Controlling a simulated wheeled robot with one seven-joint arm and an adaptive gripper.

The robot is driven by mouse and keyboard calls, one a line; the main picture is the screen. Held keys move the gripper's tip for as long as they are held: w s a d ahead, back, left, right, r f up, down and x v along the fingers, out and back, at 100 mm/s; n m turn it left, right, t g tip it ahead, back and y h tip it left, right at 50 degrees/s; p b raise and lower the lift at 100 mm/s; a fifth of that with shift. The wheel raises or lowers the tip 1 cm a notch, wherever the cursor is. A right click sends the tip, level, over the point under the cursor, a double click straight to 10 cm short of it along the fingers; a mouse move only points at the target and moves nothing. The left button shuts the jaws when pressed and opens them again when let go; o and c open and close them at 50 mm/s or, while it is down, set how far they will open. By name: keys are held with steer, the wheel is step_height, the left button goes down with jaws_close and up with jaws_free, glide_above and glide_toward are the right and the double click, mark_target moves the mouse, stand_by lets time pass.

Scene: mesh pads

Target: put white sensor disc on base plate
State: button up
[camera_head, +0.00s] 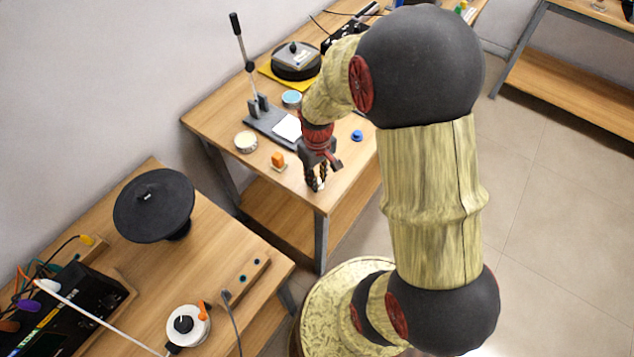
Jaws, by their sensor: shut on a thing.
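My gripper (316,180) points down over the near right corner of the middle wooden table. Its fingers are shut on a small white object (319,187), which looks like the white sensor disc. The fingers hide most of it, and I cannot tell whether it touches the tabletop. The grey base plate (262,121) lies further back to the left, under an upright black lever stand. A white square (287,127) lies on its right part, clear of my gripper.
An orange block (278,160), a cream round tin (246,141), a teal-topped tin (291,99) and a blue knob (357,135) stand around the plate. A black round device (296,61) sits behind. A black disc stand (154,205) is on the nearer table.

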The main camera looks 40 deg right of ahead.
jaws_close()
steer(key=shift+r, duration=0.1)
